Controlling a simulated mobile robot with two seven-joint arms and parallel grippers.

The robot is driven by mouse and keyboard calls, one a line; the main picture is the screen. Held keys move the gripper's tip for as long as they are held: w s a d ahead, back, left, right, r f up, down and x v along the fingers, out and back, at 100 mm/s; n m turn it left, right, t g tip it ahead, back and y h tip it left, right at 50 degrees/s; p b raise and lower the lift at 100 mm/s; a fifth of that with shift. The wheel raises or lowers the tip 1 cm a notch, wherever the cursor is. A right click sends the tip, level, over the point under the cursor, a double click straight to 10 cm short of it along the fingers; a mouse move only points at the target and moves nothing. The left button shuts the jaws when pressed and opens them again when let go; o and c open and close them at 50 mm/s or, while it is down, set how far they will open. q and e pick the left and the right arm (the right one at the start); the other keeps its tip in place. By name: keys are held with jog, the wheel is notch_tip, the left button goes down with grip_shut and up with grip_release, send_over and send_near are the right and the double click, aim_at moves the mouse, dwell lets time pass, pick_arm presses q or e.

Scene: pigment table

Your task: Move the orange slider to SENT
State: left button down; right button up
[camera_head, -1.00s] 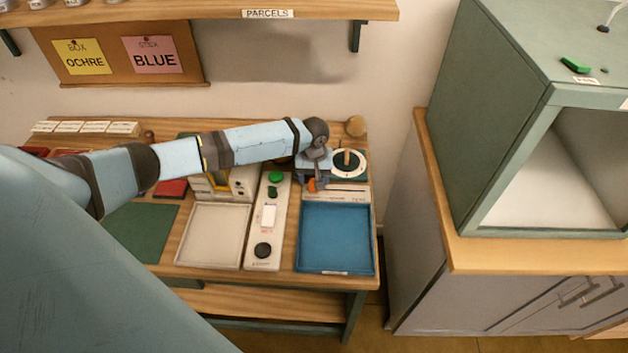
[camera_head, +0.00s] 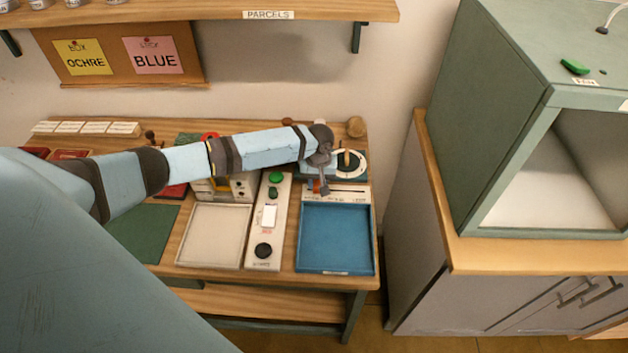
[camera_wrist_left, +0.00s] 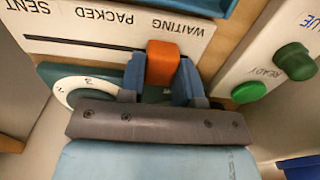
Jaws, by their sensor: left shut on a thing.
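The orange slider (camera_wrist_left: 162,62) sits at the WAITING end of its slot in the white label strip (camera_wrist_left: 105,28). In the left wrist view the strip reads upside down, with PACKED in the middle and SENT at the far left. My left gripper (camera_wrist_left: 160,80) has its two blue fingers on either side of the slider, shut on it. In the head view my left gripper (camera_head: 318,186) is at the left end of the strip (camera_head: 348,195), behind the blue tray, and largely hides the slider. My right gripper is not in view.
A round dial (camera_head: 349,164) stands just behind the strip. The blue tray (camera_head: 336,270) lies in front of it. A panel with a green button (camera_head: 275,177) and a black knob (camera_head: 263,250) is to the left. A green cabinet (camera_head: 500,110) stands at the right.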

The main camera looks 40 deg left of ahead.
aim_at(360, 192)
pick_arm(q)
jog(key=w+d, duration=0.2)
jog(key=d, duration=0.1)
jog(key=w+d, duration=0.2)
jog(key=d, duration=0.1)
jog(key=w+d+p, duration=0.1)
jog(key=w+d, duration=0.1)
jog(key=d, duration=0.2)
jog(key=shift+w+d, duration=0.15)
jog(key=shift+d, duration=0.1)
jog(key=c, duration=0.9)
grip_release()
jog(key=shift+o, duration=0.5)
jog(key=shift+w+d, duration=0.1)
jog(key=shift+r, duration=0.1)
